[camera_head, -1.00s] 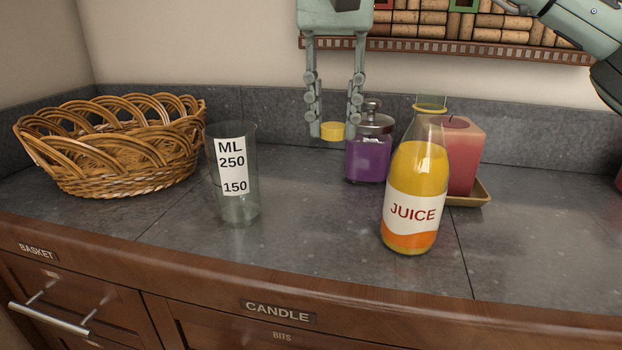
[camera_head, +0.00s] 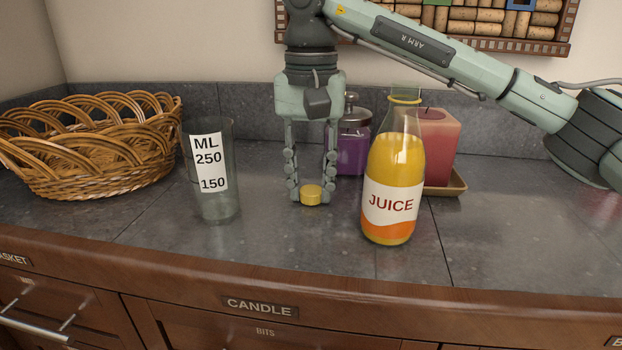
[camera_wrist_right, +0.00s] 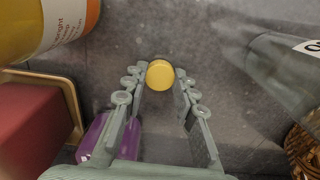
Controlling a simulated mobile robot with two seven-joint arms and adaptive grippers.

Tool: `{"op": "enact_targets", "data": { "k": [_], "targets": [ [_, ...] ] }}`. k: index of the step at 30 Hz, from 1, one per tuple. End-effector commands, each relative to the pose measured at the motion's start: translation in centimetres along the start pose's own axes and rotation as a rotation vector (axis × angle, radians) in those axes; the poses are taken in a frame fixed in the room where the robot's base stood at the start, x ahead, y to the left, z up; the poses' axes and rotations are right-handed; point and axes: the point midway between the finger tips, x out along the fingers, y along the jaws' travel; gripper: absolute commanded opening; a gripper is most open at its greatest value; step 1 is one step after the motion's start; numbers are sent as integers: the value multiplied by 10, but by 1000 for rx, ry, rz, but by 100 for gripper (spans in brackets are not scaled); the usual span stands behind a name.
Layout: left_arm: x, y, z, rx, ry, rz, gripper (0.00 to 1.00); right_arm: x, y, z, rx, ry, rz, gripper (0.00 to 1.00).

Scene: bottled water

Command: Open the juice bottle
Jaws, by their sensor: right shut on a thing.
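The juice bottle (camera_head: 392,190) stands upright on the counter, its neck open with no cap on it. It shows partly at the upper left of the right wrist view (camera_wrist_right: 45,25). The yellow cap (camera_head: 311,195) is between the fingertips of my right gripper (camera_head: 310,192), left of the bottle and low, at or just above the counter; I cannot tell whether it touches. In the right wrist view the cap (camera_wrist_right: 160,74) shows round between the fingertips. My right gripper is shut on it, pointing down. My left gripper is not in view.
A clear measuring cup (camera_head: 212,172) stands left of my gripper. A wicker basket (camera_head: 90,145) is at the far left. A purple jar (camera_head: 352,150) and a red candle (camera_head: 438,145) on a tray (camera_head: 450,188) stand behind. The counter front and right side are clear.

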Motion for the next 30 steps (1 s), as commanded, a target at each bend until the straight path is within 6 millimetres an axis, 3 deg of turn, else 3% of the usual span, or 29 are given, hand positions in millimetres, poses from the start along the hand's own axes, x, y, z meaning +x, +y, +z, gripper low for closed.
{"op": "enact_targets", "data": {
  "k": [6, 7, 12, 23, 30],
  "targets": [
    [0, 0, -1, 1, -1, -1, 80, 4, 0, 0, 0, -1, 0, 0],
    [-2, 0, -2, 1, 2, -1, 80, 3, 0, 0, 0, 0, 0, 28],
    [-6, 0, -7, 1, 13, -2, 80, 3, 0, 0, 0, -1, 0, 48],
    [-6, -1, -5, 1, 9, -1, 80, -3, 0, 0, 0, 0, 0, 48],
    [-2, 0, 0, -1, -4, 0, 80, -41, -1, 0, 0, 3, -2, 48]
  ]
}}
